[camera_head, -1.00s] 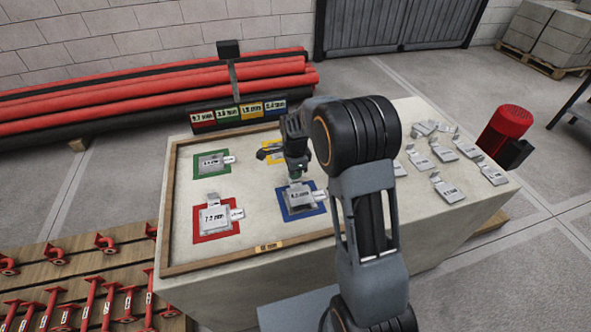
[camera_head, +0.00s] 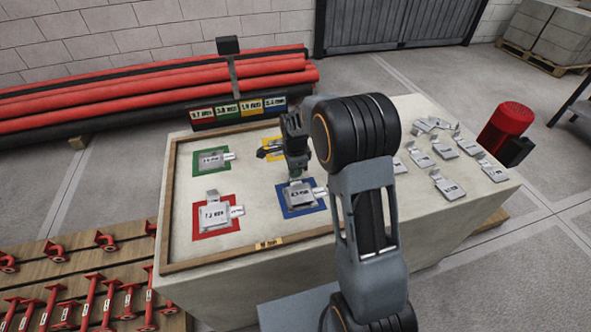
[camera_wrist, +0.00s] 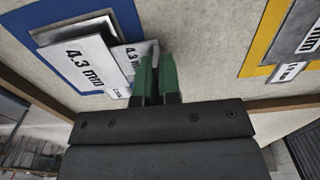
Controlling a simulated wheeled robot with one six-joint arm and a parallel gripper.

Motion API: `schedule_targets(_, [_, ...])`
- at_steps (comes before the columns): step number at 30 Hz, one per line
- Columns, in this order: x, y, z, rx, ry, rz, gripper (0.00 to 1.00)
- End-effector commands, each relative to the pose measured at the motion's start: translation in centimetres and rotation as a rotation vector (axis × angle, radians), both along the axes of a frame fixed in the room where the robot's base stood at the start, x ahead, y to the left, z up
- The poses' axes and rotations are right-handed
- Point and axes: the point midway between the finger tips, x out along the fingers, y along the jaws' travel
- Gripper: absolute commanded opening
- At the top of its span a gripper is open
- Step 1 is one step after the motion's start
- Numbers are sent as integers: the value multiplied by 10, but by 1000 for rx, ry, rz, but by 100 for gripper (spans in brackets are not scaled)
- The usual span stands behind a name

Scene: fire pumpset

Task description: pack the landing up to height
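In the head view, a wood-framed tray (camera_head: 178,235) holds coloured squares. Grey labelled plates lie on the blue square (camera_head: 318,207), the red square (camera_head: 232,228) and the green square (camera_head: 198,160). My gripper (camera_head: 294,178) points down over the plates (camera_head: 300,195) on the blue square. In the wrist view, its green fingers (camera_wrist: 157,65) stand close together with a narrow gap, at a grey tab beside a smaller plate (camera_wrist: 122,62). A larger plate marked 4.3 mm (camera_wrist: 84,62) lies beside it. Whether the fingers clamp the tab is unclear.
The yellow square (camera_head: 272,143) is partly hidden by my arm; the wrist view shows a plate on it. A coloured label board (camera_head: 238,111) stands behind the tray. Several loose plates (camera_head: 445,185) lie on the table's right. A red motor (camera_head: 508,124) stands beyond.

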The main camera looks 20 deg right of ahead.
Motion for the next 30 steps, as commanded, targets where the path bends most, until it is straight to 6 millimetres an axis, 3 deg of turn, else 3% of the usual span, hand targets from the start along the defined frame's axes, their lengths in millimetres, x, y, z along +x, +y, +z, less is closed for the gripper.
schedule_targets(17, [0,0,-9,0,0,0,0])
schedule_targets(27, [0,0,-9,0,0,0,34])
schedule_targets(30, [0,0,-9,0,0,0,35])
